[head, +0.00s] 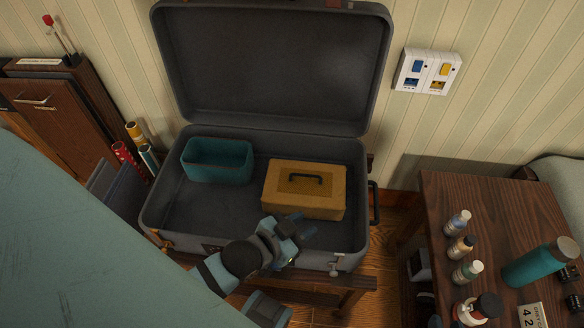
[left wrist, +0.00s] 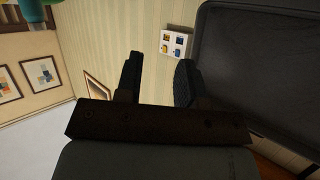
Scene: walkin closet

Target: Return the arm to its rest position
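My left gripper (head: 301,226) is over the front part of the open suitcase (head: 240,268), with its fingers pointing right. The left wrist view shows its two fingers (left wrist: 158,78) apart with nothing between them. In the head view it is in front of the yellow-brown box (head: 305,205) with a black handle; I cannot tell the gap, but no hold shows. A teal open bin (head: 217,162) stands at the back left inside the suitcase. My right gripper is not seen.
The suitcase lid (head: 270,65) stands upright behind; it fills the right of the left wrist view (left wrist: 270,60). A wooden table (head: 480,195) at the right holds several small bottles and a teal flask (head: 541,262). A brown cabinet (head: 62,115) and rolled tubes (head: 125,152) stand at the left.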

